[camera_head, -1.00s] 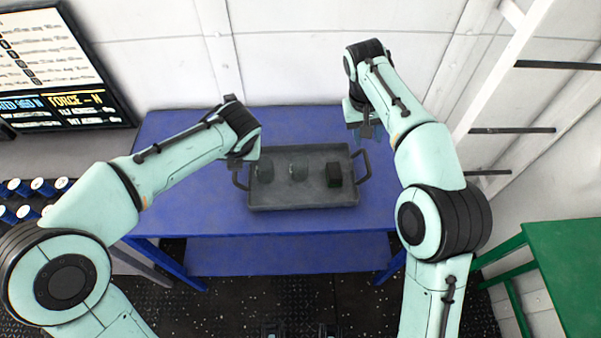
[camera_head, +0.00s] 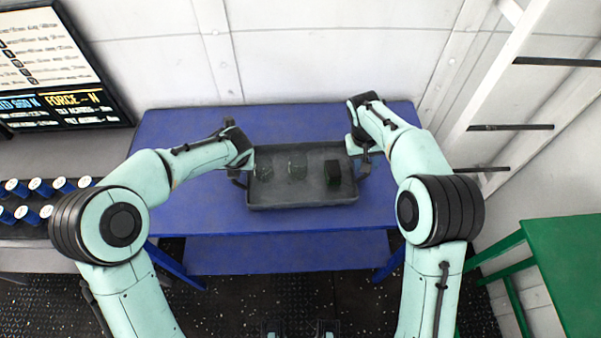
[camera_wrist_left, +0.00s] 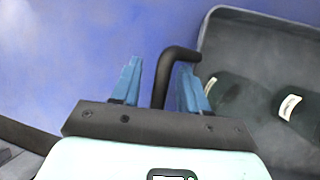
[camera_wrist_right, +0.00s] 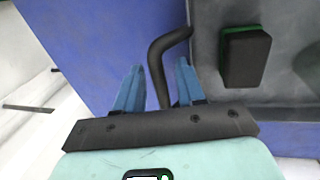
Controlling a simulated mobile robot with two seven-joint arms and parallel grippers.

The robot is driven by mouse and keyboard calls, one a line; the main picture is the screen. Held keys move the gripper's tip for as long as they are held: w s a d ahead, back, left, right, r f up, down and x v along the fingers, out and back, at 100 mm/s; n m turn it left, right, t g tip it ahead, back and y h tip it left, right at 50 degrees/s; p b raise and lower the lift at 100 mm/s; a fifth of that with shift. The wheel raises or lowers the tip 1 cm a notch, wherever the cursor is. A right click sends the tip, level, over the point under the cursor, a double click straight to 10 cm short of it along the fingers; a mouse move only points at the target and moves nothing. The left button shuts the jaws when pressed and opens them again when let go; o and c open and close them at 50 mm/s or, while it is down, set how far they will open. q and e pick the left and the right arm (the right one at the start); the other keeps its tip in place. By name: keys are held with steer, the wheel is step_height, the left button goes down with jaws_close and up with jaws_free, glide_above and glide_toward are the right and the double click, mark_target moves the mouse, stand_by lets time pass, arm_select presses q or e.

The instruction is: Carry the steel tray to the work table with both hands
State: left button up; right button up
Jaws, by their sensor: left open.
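The grey steel tray (camera_head: 302,204) lies flat on the blue table (camera_head: 190,215), with a dark bent handle at each short end. My left gripper (camera_wrist_left: 157,78) is open, with its blue fingers on either side of the left handle (camera_wrist_left: 162,80). My right gripper (camera_wrist_right: 158,82) is open, with its fingers on either side of the right handle (camera_wrist_right: 158,58). Neither visibly squeezes its handle. In the head view, the wrists partly hide both handles. Nothing shown marks either table as the work table.
The tray holds two dark round items with pale labels (camera_head: 297,168) and a black block (camera_head: 332,173) with a green edge. A green table (camera_head: 565,265) stands at right. A bench with blue-and-white cylinders (camera_head: 40,187) is at left.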

arm_select(q)
steer(key=shift+w+f, duration=0.1)
steer(key=shift+f, duration=0.05)
arm_select(e)
steer(key=shift+f, duration=0.2)
arm_select(q)
jaws_close()
arm_select(e)
jaws_close()
steer(key=shift+r, duration=0.15)
